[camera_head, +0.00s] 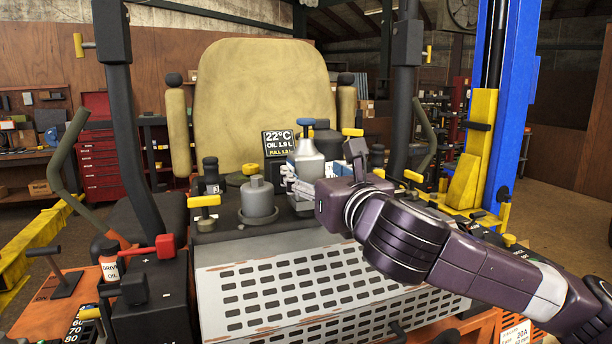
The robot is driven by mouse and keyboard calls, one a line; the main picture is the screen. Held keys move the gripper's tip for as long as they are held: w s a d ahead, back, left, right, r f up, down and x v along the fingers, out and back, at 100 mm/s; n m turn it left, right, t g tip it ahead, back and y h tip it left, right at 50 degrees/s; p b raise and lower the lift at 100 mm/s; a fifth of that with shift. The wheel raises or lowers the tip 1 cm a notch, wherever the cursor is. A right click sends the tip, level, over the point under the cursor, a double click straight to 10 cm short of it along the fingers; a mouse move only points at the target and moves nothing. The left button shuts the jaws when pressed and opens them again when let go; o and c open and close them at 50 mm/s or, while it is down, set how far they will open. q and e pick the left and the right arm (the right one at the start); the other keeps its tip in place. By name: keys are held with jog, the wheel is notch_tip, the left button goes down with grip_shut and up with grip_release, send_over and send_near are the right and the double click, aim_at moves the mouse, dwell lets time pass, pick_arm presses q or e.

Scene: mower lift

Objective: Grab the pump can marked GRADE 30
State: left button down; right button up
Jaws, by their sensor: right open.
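No GRADE 30 marking is readable in this view. A grey can with a blue top (306,162) stands upright on the mower's dark deck, in front of the seat. My right gripper (298,183) reaches in from the right, open, with its pale fingers at the lower part of this can. I cannot tell whether they touch it. A dark container (325,142) is partly hidden behind the blue-topped can. My left gripper is out of view.
A sign (278,143) reads 22°C and OIL 1.9 L. The tan seat (266,95) stands behind. A red-handled lever (160,246) and a DRIVE OIL bottle (110,268) are at left. The slotted grey panel (290,292) lies in front; a blue lift post (511,100) stands right.

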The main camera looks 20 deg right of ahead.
aim_at(312, 171)
jog(key=shift+w+p, duration=0.35)
jog(key=shift+w, duration=0.55)
jog(key=w, duration=0.3)
jog(key=shift+f+p, duration=0.15)
jog(key=shift+p, duration=0.25)
jog(key=shift+w, duration=0.25)
jog(key=c, duration=1.8)
jog(key=shift+r, duration=0.2)
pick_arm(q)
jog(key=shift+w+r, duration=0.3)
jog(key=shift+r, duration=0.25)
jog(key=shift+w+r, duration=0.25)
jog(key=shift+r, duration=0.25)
